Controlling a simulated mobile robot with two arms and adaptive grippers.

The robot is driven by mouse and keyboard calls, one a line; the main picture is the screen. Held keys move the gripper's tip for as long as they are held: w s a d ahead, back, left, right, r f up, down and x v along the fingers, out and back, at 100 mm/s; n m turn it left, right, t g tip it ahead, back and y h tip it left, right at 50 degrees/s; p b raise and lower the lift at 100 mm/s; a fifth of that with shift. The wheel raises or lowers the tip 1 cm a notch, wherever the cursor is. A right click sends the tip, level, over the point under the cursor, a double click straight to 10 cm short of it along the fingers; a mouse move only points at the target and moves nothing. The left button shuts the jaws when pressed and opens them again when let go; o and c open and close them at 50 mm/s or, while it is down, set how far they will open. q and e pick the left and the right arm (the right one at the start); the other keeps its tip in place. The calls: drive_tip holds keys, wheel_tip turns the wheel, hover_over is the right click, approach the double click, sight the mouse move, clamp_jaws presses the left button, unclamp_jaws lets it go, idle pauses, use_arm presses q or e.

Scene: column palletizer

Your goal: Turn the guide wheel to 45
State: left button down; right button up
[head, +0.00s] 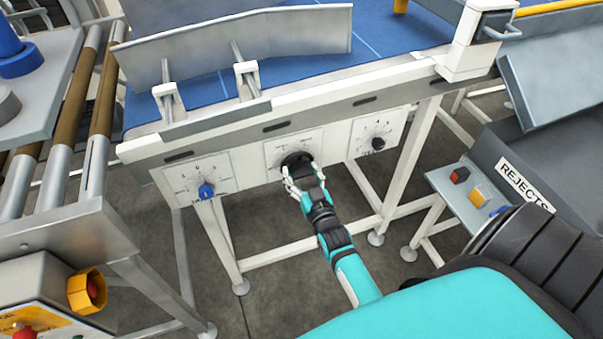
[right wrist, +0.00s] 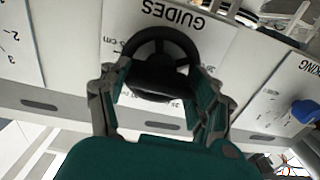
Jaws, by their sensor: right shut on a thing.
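The guide wheel (head: 296,160) is a black handwheel on the middle white dial plate of the conveyor's front panel. In the right wrist view the wheel (right wrist: 160,50) shows its rim and spokes under the word GUIDES, with part of a cm scale around it. My right gripper (head: 304,181) is at the wheel, its fingers on both sides of the rim. In the right wrist view the gripper (right wrist: 160,100) is shut on the near part of the wheel. The wheel's pointer and most scale numbers are hidden or too small to read. My left gripper is not in view.
A blue knob (head: 206,191) is on the left dial plate and a black knob (head: 378,143) on the right one. Metal guide rails (head: 240,45) stand on the blue belt above.

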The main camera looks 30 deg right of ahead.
drive_tip(key=shift+m, duration=0.3)
drive_tip(key=m+p, duration=0.1)
drive_tip(key=m, duration=0.3)
drive_tip(key=shift+m, duration=0.3)
drive_tip(key=m, duration=0.5)
drive_tip(key=shift+m, duration=0.4)
drive_tip(key=o, duration=1.2)
drive_tip(key=shift+c, duration=0.2)
drive_tip(key=v, duration=1.2)
